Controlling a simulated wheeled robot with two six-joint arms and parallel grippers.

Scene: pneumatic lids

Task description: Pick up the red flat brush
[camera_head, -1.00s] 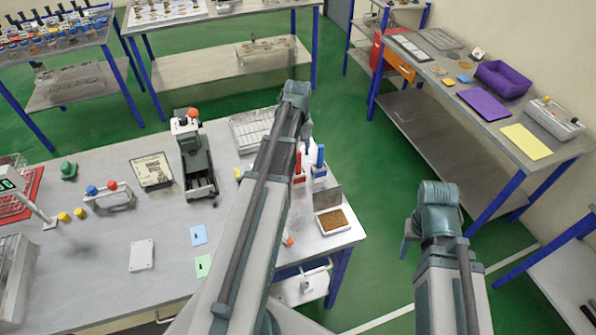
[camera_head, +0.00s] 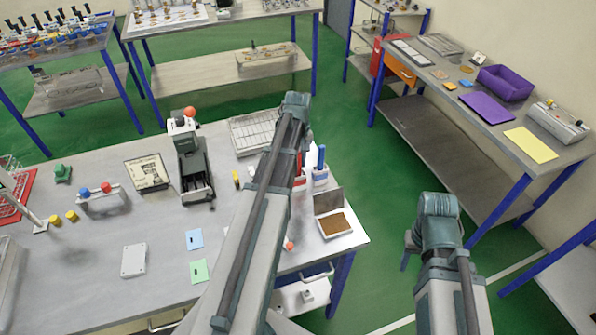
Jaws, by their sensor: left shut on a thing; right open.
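My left gripper (camera_head: 306,148) points down at the right rear of the grey bench, mostly hidden behind my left wrist and forearm. It is shut on the red flat brush (camera_head: 299,168), of which only a narrow red strip shows beside my forearm. The bristles are hidden, and I cannot tell whether the brush is clear of its holder. A blue-handled brush (camera_head: 321,158) stands upright just to the right in a small white holder (camera_head: 320,177). My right gripper (camera_head: 408,252) hangs over the green floor, right of the bench, open and empty; its fingers are partly hidden.
A tray with brown filling (camera_head: 334,224) lies at the bench's right edge. A grey device with a red knob (camera_head: 192,165) and a gridded metal tray (camera_head: 250,132) stand left of my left arm. Blue and green cards (camera_head: 199,271) lie in front. Green floor separates bench and right-hand table (camera_head: 480,110).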

